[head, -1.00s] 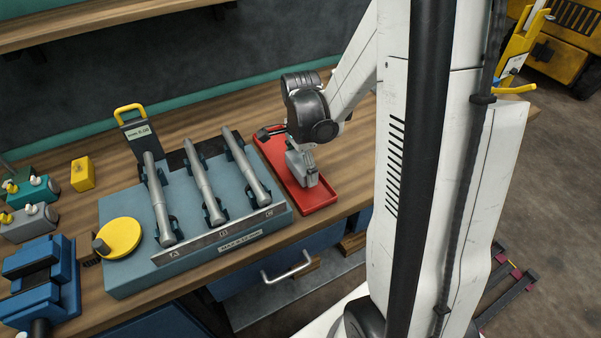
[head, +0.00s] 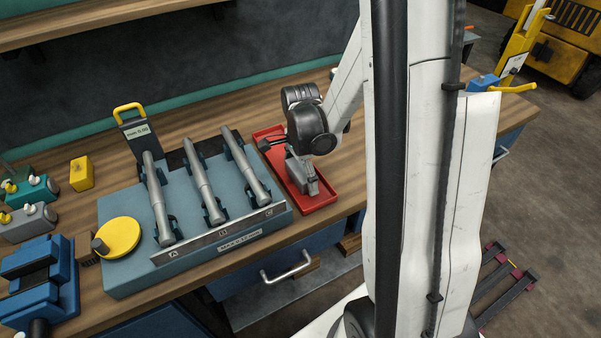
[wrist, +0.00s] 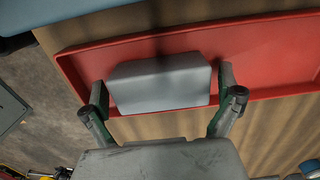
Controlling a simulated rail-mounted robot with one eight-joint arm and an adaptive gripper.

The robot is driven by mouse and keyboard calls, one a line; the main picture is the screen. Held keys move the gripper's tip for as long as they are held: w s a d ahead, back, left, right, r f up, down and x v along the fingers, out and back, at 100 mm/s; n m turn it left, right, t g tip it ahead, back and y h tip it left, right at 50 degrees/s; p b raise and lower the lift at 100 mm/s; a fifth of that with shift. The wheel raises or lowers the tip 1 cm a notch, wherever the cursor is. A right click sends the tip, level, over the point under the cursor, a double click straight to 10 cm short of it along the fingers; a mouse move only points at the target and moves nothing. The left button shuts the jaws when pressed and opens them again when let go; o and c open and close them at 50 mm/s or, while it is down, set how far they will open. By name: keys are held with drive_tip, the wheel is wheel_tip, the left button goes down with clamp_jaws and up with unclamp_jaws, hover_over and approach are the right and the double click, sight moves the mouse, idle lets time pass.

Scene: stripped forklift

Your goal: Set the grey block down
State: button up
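The grey block (head: 303,176) is in the shallow red tray (head: 321,203) on the workbench, below my gripper. In the wrist view the block (wrist: 162,82) lies lengthwise between the two fingers and appears to rest on the floor of the tray (wrist: 270,60). My gripper (wrist: 162,92) has one finger beside each end of the block, with narrow gaps showing, so it looks open around it. In the head view my gripper (head: 308,172) points down into the tray, and the wrist partly hides the block.
A blue-grey fixture (head: 130,205) with several grey cylinders stands left of the tray. A yellow disc (head: 120,238) sits on its near left corner. A blue vise (head: 40,280) and a yellow block (head: 82,173) are further left. The bench's front edge is close to the tray.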

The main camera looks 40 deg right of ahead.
sight(300, 169)
drive_tip(key=shift+r, duration=0.1)
wheel_tip(300, 169, up, 11)
drive_tip(key=shift+r+p, duration=0.15)
drive_tip(key=shift+p, duration=0.25)
drive_tip(key=s+a+r+n+t, duration=0.7)
drive_tip(key=s+a+r+n, duration=0.4)
drive_tip(key=n, duration=0.8)
drive_tip(key=a, duration=0.3)
drive_tip(key=shift+s+a+r, duration=0.15)
drive_tip(key=shift+a+r, duration=0.2)
wheel_tip(300, 169, down, 3)
drive_tip(key=b, duration=0.3)
drive_tip(key=shift+f, duration=0.2)
